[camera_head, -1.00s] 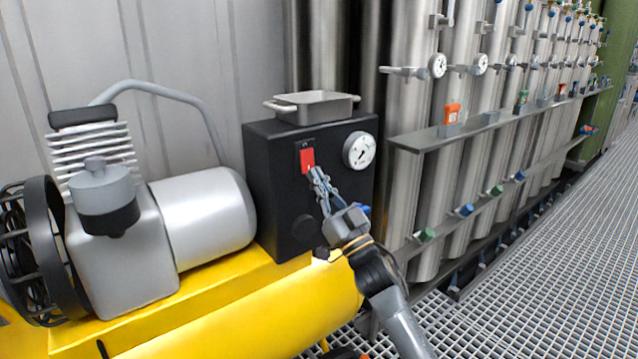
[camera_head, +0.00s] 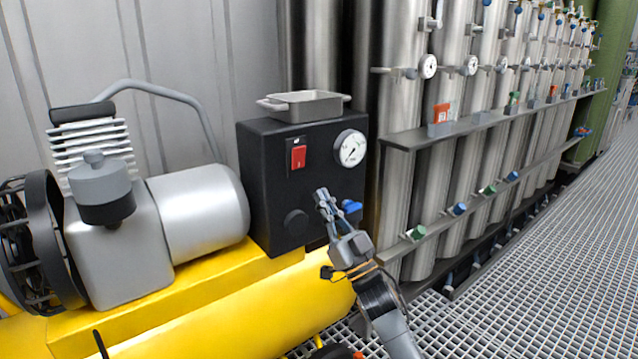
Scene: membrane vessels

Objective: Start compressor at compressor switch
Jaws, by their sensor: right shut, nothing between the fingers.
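The compressor switch (camera_head: 298,155) is a red rocker in a dark frame on the front of a black control box (camera_head: 262,180). The box stands on the yellow compressor tank (camera_head: 230,310). My right gripper (camera_head: 322,196) is shut and empty. Its fingertips are in front of the box, below and to the right of the switch, and apart from it in the picture. The whole switch shows. My left gripper is not in view.
A round gauge (camera_head: 350,148), a black knob (camera_head: 296,223) and a blue valve handle (camera_head: 351,206) are on or beside the box. A metal tray (camera_head: 305,105) sits on top. Steel vessels (camera_head: 402,120) with a shelf (camera_head: 402,139) stand right. Grating floor is free at right.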

